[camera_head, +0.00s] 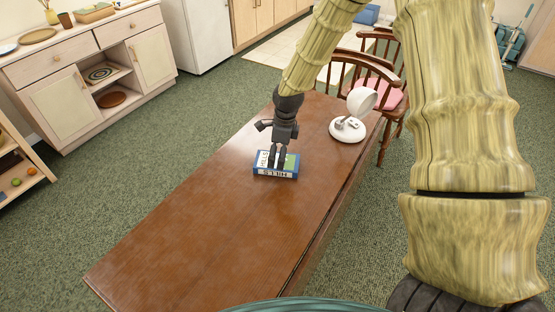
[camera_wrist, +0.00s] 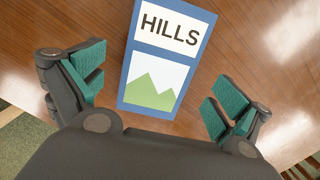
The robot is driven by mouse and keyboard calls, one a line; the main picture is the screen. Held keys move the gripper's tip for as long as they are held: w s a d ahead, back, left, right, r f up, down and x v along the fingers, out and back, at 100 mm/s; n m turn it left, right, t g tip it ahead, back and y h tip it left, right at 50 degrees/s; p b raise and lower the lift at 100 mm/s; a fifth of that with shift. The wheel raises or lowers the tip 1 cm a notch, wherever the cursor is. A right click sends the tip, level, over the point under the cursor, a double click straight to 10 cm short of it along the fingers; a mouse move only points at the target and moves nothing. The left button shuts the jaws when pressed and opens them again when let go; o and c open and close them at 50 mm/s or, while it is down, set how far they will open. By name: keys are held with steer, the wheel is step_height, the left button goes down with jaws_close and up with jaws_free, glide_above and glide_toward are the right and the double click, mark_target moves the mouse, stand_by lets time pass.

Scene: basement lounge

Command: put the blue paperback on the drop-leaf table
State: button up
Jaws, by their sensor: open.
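The blue paperback (camera_head: 273,173) lies flat on the brown wooden drop-leaf table (camera_head: 200,235), towards its far half. Its cover shows the word HILLS and a green hill picture. My gripper (camera_head: 277,163) is just over the book in the head view and hides part of its cover. In the wrist view the book (camera_wrist: 163,60) lies between and beyond the spread fingers of my gripper (camera_wrist: 160,95). The fingers are open, with gaps between them and the book's sides. Nothing is held.
A white desk lamp (camera_head: 347,129) stands on the table to the right of the book. A wooden chair (camera_head: 372,85) with a pink cushion is at the far right edge. The table's near left part is bare. A light cabinet (camera_head: 60,100) stands at the left.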

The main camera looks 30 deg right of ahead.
step_height(320, 180, up, 9)
steer(key=shift+s+d+f+b, duration=0.2)
steer(key=shift+s+d+b, duration=0.1)
steer(key=shift+d+b, duration=0.15)
stand_by(0.3)
